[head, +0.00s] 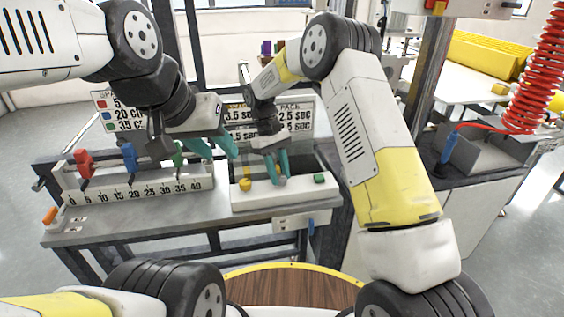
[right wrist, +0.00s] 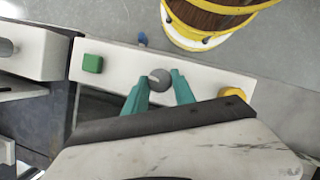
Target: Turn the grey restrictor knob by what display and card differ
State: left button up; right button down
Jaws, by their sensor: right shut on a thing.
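The grey restrictor knob (right wrist: 159,79) sits on a white panel (right wrist: 120,65) between the two teal fingertips of my right gripper (right wrist: 159,88). In the head view my right gripper (head: 277,176) points down at the panel, shut on the knob, which it mostly covers. My left gripper (head: 214,147) hangs above the right end of the scale; its teal fingers look apart and empty. Behind my right arm, one text area (head: 236,115) reads about 3.5 s, partly hidden. To its right, a card headed PACE (head: 293,116) reads 2.5 SEC.
A yellow knob (head: 245,184) and a green button (head: 319,178) flank the grey knob. A white scale (head: 140,190) marked 0 to 40 carries red (head: 84,162), blue (head: 129,157) and green (head: 178,158) pieces. A spacing card (head: 105,104) stands behind it.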

jog(key=c, duration=1)
grip_release()
jog(key=shift+c, duration=0.2)
jog(key=v, duration=0.8)
